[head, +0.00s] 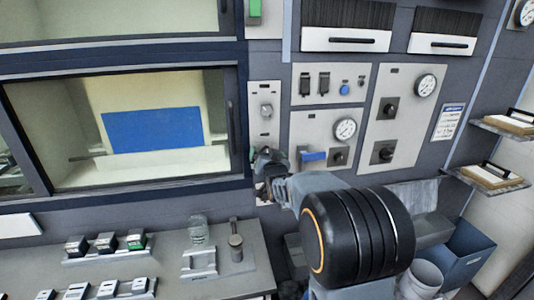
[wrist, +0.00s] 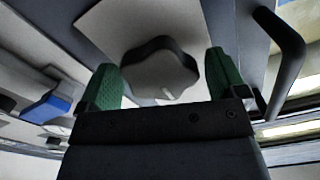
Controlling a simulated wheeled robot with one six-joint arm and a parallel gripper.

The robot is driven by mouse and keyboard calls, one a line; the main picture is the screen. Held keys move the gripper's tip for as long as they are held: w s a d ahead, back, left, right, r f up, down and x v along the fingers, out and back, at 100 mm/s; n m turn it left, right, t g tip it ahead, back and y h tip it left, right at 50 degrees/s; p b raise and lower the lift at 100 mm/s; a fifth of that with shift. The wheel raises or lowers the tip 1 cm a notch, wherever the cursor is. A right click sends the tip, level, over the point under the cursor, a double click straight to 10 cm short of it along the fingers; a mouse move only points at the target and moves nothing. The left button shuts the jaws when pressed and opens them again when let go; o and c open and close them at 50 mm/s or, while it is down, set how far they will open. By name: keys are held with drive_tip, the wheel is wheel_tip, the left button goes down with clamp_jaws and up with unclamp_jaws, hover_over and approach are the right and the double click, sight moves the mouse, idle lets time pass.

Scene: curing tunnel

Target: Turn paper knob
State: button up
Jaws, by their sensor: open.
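A dark grey lobed knob (wrist: 158,62) with a pale mark on its lower rim sits on a light plate in the wrist view. My gripper (wrist: 164,78) is open, with one green finger on each side of the knob. A gap shows beside the knob, clearest on the right; I cannot tell whether either finger touches it. In the head view my gripper (head: 268,165) is at the narrow strip right of the oven window, and it hides the knob there. No label naming the knob is readable.
A dark door handle (wrist: 284,55) stands close right of my gripper in the wrist view. A blue lever (head: 312,157) is on the panel to the right, with black knobs and gauges. Below is a bench (head: 170,260) with several small blocks.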

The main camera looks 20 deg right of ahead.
drive_tip(key=shift+w, duration=0.2)
drive_tip(key=shift+c, duration=0.3)
drive_tip(key=c, duration=0.9)
drive_tip(key=shift+f, duration=0.1)
drive_tip(key=shift+b, duration=0.4)
